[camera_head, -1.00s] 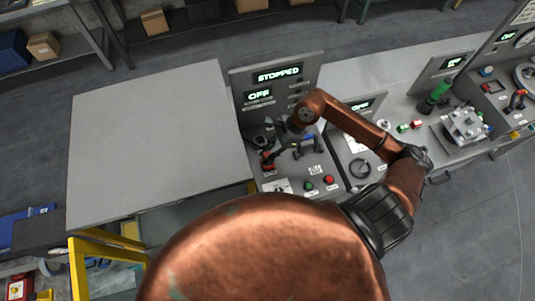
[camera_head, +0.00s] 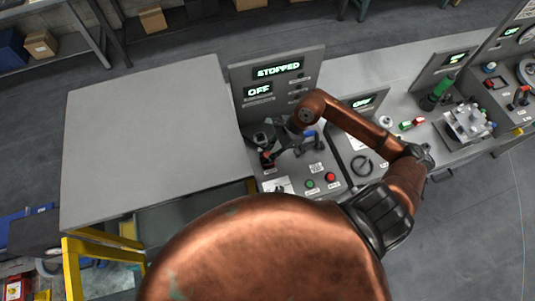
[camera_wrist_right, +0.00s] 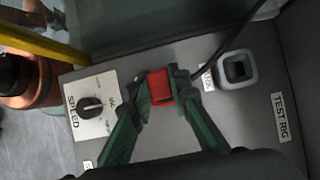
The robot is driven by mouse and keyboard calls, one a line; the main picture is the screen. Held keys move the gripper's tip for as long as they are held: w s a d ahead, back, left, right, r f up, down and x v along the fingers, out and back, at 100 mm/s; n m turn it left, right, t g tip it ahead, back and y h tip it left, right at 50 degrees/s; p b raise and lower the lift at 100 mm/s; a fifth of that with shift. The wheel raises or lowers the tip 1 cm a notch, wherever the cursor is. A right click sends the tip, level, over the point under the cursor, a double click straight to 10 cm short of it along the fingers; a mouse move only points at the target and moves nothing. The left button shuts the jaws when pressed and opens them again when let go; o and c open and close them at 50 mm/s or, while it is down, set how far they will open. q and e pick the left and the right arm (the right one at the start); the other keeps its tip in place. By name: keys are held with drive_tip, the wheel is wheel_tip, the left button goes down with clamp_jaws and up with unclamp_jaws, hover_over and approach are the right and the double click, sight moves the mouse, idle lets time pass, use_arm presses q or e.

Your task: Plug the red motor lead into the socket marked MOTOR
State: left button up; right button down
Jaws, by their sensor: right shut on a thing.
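My right gripper (camera_wrist_right: 162,92) is shut on the red plug (camera_wrist_right: 160,86) of the motor lead, over the grey test rig panel. A thin black cable (camera_wrist_right: 232,40) runs up and right in the wrist view. A pale square socket (camera_wrist_right: 237,69) with a dark opening is right of the plug and apart from it. The small label (camera_wrist_right: 208,78) beside it is partly hidden and I cannot read it. In the head view the right gripper (camera_head: 270,152) and red plug (camera_head: 266,160) are small over the left part of the panel. My left gripper is not in view.
A SPEED knob (camera_wrist_right: 91,107) is left of the gripper. A STOPPED/OFF display panel (camera_head: 277,87) stands behind the arm. Green (camera_head: 310,184) and red (camera_head: 330,177) buttons are on the front. A bare grey table (camera_head: 150,140) lies left.

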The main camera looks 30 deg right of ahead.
drive_tip(key=c, duration=1.7)
unclamp_jaws()
drive_tip(key=shift+c, duration=0.2)
drive_tip(key=v, duration=1.2)
